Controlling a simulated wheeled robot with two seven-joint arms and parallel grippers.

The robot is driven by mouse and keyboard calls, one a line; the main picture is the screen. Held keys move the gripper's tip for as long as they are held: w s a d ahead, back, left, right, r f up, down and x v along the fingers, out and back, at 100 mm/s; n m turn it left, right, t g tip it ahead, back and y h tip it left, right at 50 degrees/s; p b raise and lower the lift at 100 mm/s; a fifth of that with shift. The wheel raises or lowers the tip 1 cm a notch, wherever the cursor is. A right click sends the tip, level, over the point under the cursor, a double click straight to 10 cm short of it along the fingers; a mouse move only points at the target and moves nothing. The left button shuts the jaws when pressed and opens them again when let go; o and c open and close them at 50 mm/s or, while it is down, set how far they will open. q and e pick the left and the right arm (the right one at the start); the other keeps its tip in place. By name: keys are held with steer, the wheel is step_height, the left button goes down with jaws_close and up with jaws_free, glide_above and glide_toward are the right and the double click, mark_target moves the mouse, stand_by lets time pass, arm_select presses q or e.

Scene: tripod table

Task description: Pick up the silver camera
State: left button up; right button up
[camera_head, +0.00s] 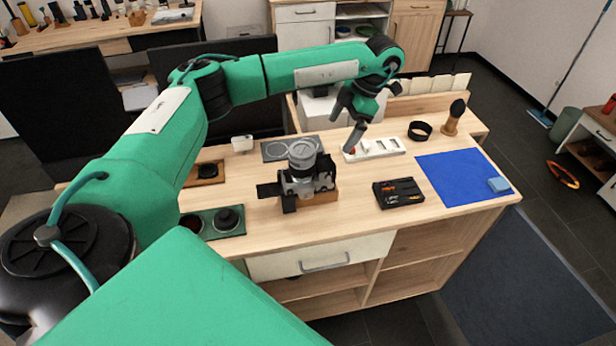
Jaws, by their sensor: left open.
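The silver camera (299,184) with black grip parts stands near the front edge of the wooden table (330,224). Its grey lens (303,153) points upward, and a flat black panel sticks out at its left. A wooden block (322,197) shows beside it at the right. My left gripper (352,127) is open and empty, above the table to the right of and beyond the camera, with its fingers pointing down. It is apart from the camera. My right gripper is not in view.
A black tray with small tools (399,193) and a blue mat (463,177) with a light blue block (498,185) lie to the right. A white holder (374,149) lies under the gripper. A dark green tray (221,222) with lens parts is at the left.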

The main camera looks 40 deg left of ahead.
arm_select(q)
glide_above(320, 165)
steer(key=w+d, duration=0.2)
step_height(320, 165, down, 6)
steer(key=shift+f, duration=0.2)
steer(key=shift+s+a+f, duration=0.15)
steer(key=shift+a+f, duration=0.1)
steer(key=shift+f, duration=0.4)
steer(key=shift+s+p+x, duration=0.2)
steer(key=shift+p+x, duration=0.35)
steer(key=shift+x, duration=0.55)
steer(key=shift+s+p+x, duration=0.2)
steer(key=shift+p+x, duration=0.35)
steer(key=shift+x, duration=0.5)
steer(key=shift+a+f, duration=0.2)
steer(key=c, duration=1.4)
steer(key=shift+c, duration=0.6)
